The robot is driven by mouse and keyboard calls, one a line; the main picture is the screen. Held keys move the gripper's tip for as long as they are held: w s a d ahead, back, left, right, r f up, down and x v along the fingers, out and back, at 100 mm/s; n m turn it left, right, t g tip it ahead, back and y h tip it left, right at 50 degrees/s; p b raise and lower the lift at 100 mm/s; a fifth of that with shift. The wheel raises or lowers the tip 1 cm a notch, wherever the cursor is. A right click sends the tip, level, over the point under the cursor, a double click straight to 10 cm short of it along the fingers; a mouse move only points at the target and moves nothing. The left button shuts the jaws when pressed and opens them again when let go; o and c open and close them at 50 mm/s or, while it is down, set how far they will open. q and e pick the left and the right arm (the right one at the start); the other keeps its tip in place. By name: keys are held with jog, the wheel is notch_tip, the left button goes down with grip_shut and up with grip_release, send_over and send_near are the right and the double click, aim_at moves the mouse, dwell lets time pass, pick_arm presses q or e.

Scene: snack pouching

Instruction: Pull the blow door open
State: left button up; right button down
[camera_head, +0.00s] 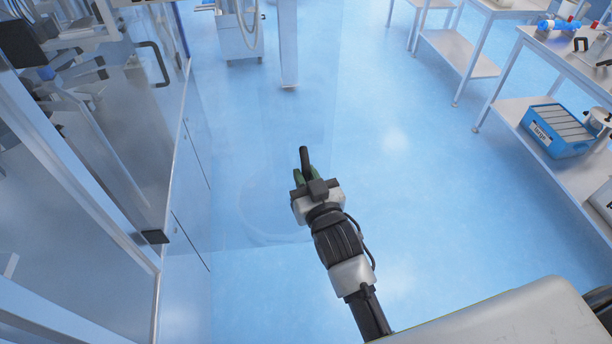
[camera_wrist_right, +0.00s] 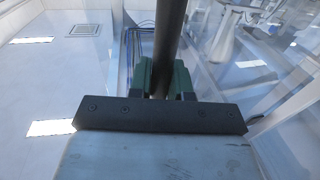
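The blow door (camera_head: 240,165) looks like a clear panel, standing out from the machine on the left over the blue floor. Its edges are faint, so I cannot tell its exact angle. A dark bar handle (camera_head: 304,154) shows at the tip of my right gripper (camera_head: 306,174). In the right wrist view the dark handle (camera_wrist_right: 169,38) runs between the two green fingers of my right gripper (camera_wrist_right: 164,78), which press close on both sides. The lower part of the handle is hidden behind the gripper. My left gripper is in neither view.
The glass-walled machine (camera_head: 65,165) fills the left, with another dark handle (camera_head: 152,62) on it. A metal post (camera_head: 288,45) and a trolley (camera_head: 238,38) stand at the back. A table with a blue crate (camera_head: 560,128) is at right. Middle floor is clear.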

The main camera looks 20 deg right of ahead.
jog(key=c, duration=1.1)
grip_release()
jog(key=s+b, duration=0.1)
jog(key=s, duration=0.2)
jog(key=s+b, duration=0.1)
jog(key=s, duration=0.3)
jog(key=s+d+b, duration=0.1)
jog(key=s, duration=0.3)
jog(key=shift+b, duration=0.4)
jog(key=shift+w, duration=0.1)
